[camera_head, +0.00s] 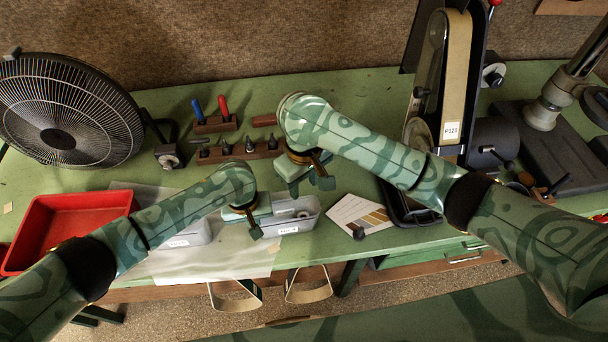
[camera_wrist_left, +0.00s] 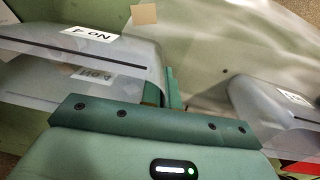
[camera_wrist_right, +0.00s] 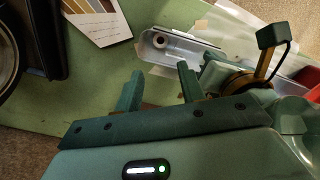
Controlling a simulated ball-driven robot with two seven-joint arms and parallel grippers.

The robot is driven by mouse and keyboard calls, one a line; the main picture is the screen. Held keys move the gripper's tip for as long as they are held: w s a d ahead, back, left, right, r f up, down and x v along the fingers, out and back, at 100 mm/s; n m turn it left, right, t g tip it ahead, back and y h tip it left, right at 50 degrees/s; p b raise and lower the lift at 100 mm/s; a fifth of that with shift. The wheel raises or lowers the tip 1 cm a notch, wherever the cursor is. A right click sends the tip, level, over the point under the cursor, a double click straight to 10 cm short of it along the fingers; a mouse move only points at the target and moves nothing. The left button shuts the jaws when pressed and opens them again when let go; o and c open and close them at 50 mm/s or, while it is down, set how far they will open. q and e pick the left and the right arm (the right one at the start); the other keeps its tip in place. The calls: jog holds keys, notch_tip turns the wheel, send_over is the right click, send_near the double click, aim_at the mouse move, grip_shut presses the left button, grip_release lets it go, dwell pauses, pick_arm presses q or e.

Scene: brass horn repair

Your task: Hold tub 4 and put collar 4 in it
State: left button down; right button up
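Tub 4 (camera_head: 296,226) is a grey tub on the bench near its front edge; its "No 4" label (camera_wrist_left: 91,32) shows in the left wrist view. A small ring, which looks like collar 4 (camera_wrist_right: 158,40), lies inside tub 4 near its right end, and shows there in the head view (camera_head: 303,214). My left gripper (camera_head: 258,218) is at the tub's left part, its fingers close together and seemingly shut on the tub's wall; the grip is partly hidden. My right gripper (camera_head: 311,182) is open and empty, behind and above the tub, apart from the collar.
A second grey tub (camera_head: 186,237) stands to the left on a pale sheet (camera_head: 215,262), with a red tray (camera_head: 62,208) beyond. A printed card (camera_head: 352,213) and a belt sander (camera_head: 446,90) are to the right. A tool rack (camera_head: 240,152) stands behind.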

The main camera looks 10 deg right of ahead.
pick_arm(q)
jog(key=c, duration=1.6)
grip_release()
pick_arm(e)
notch_tip(320, 180, up, 2)
jog(key=shift+r, duration=0.25)
